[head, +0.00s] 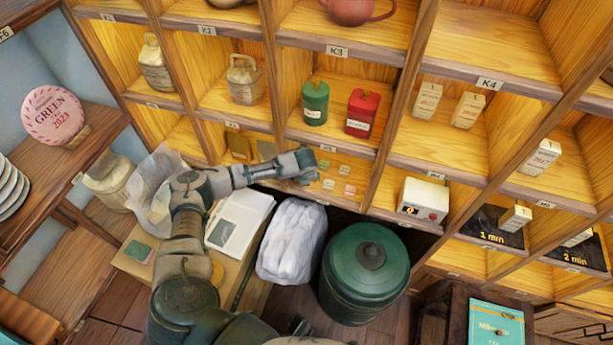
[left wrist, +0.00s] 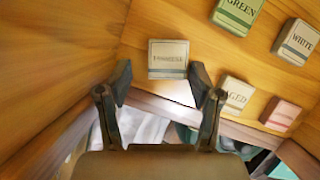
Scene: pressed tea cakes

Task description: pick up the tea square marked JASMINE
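In the left wrist view a pale tea square (left wrist: 168,59) lies on the wooden shelf, its label too blurred to read surely. My left gripper (left wrist: 162,84) is open, with its two fingers spread on either side of the square's near edge; I see no grip on it. Also on the shelf are a green square marked GREEN (left wrist: 237,12), a pale one marked WHITE (left wrist: 297,41), one marked AGED (left wrist: 236,95) and a pink one (left wrist: 281,114). In the head view my left gripper (head: 306,166) reaches into the compartment holding these small squares.
Wooden dividers and the shelf's front edge (head: 340,207) bound the compartment. Above stand a green canister (head: 315,103) and a red canister (head: 361,113). A white box (head: 422,200) is to the right. A large green bin (head: 364,273) and white bag (head: 291,241) stand below.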

